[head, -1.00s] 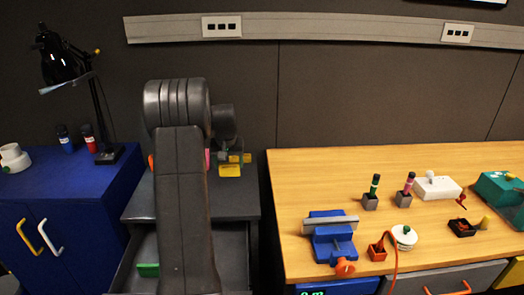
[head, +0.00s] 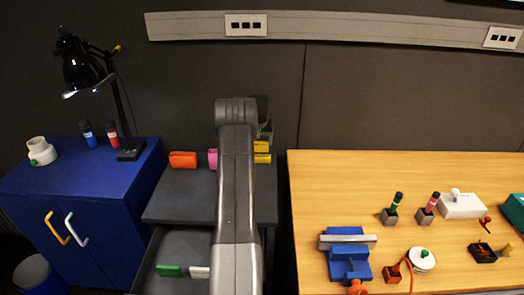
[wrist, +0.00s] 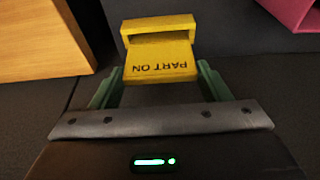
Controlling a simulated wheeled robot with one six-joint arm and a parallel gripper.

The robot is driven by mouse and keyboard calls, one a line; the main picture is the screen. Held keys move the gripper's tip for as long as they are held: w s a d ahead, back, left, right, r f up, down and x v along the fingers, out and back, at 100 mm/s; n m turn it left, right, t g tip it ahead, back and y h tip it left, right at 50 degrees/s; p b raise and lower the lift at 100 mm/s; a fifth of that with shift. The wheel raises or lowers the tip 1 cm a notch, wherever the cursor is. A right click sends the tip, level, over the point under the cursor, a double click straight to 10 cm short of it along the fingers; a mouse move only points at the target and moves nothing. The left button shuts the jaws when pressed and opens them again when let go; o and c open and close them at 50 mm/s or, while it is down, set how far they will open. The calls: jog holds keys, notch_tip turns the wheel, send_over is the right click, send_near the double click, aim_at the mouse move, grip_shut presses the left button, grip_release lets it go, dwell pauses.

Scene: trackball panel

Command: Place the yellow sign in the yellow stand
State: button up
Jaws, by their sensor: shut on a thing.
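The yellow sign (wrist: 160,66), lettered PART ON and upside down in the wrist view, is between the green fingers of my gripper (wrist: 158,84), which is shut on it. The yellow stand (wrist: 158,23), with a dark slot, is right beside the sign's far edge. I cannot tell whether the sign is in the slot. In the head view the sign (head: 261,146) shows just above the stand (head: 262,158) at the right of the grey cabinet top. My arm hides most of the gripper there.
An orange stand (head: 183,160) and a pink stand (head: 213,158) are left of the yellow one. Below, an open drawer holds a green piece (head: 169,270) and a white piece (head: 199,272). A wooden bench (head: 320,190) with tools stands at right, a blue cabinet (head: 85,185) at left.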

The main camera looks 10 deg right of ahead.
aim_at(260, 149)
jog(key=shift+f+p, duration=0.3)
jog(key=shift+f, duration=2.3)
jog(key=o, duration=0.9)
jog(key=shift+o, duration=0.3)
jog(key=shift+r, duration=0.1)
jog(key=b+v, duration=0.1)
jog(key=v, duration=1.1)
jog(key=shift+b, duration=0.35)
